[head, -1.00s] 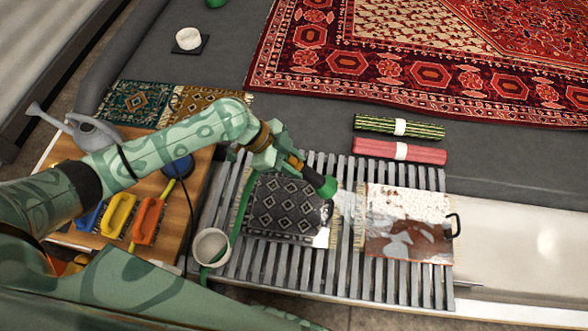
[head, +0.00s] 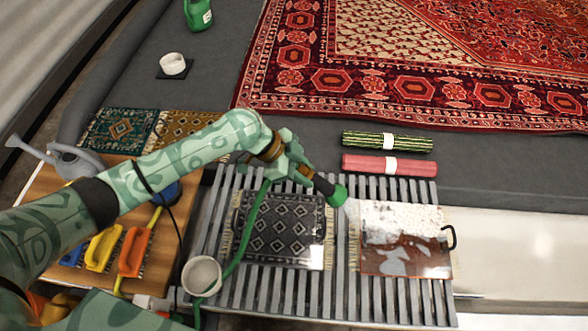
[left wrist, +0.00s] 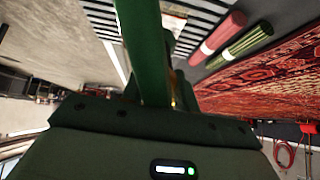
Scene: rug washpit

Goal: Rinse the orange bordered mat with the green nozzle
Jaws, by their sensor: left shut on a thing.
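The orange bordered mat (head: 405,262) lies flat on the right part of a slatted rack (head: 340,290). White foam covers its far part, and brown-orange with pale patches shows on its near part. My left gripper (head: 300,172) is shut on the green nozzle (head: 335,192), held above the rack between the dark mat and the orange bordered mat. The nozzle's head points right, and a faint whitish spray shows between it and the foamy mat. A green shaft, likely the nozzle or its hose, fills the top middle of the left wrist view (left wrist: 145,50). My right gripper is out of view.
A dark diamond-patterned mat (head: 285,228) lies on the rack's left part. Green (head: 388,142) and red (head: 390,164) rolls lie behind the rack. A white cup (head: 202,275) stands at its left. A wooden board (head: 75,225) holds brushes and a grey watering can (head: 60,158).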

